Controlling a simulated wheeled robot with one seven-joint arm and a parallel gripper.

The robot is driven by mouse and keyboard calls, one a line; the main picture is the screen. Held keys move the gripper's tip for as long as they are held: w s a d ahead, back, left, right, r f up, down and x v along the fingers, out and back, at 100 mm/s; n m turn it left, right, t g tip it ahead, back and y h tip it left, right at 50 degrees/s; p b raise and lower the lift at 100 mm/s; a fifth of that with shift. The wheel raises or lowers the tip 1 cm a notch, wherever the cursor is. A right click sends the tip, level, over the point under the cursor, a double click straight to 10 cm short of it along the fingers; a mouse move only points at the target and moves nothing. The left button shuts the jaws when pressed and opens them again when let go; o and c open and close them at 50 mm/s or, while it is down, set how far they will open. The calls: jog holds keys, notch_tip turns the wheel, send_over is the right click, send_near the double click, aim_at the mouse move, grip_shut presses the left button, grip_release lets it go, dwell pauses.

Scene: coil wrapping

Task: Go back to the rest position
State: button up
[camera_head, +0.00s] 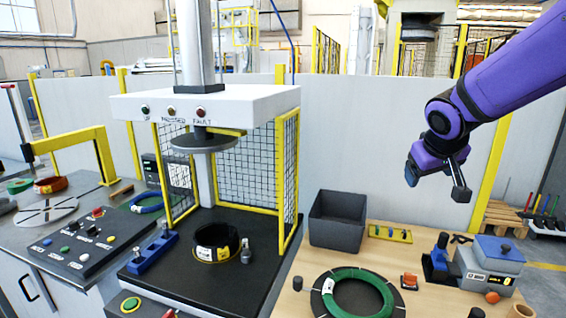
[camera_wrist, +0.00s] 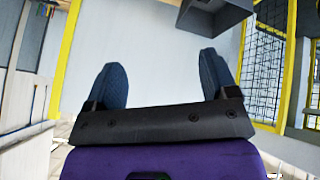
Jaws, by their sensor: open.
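My gripper (camera_head: 436,184) hangs in the air at the upper right of the head view, at the end of my purple arm. It is open and empty, with its two fingers spread apart. In the wrist view my gripper (camera_wrist: 155,85) also shows with a wide gap between its blue finger pads. Nothing lies between the fingers; a pale panel shows behind them. It is above and apart from the wooden table (camera_head: 330,262).
On the table are a green coil (camera_head: 352,272), a dark bin (camera_head: 338,222) and a blue-grey device (camera_head: 488,262). A press with a white head (camera_head: 210,103) and yellow mesh guards stands at centre. A black coil (camera_head: 217,243) sits on its bed. A control panel (camera_head: 82,240) is at left.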

jog(key=s+r+m+g+y, duration=0.1)
jog(key=s+r+y, duration=0.1)
jog(key=s, duration=2.3)
jog(key=shift+s+a+r+g, duration=0.3)
jog(key=shift+a+r, duration=0.1)
jog(key=shift+r, duration=0.15)
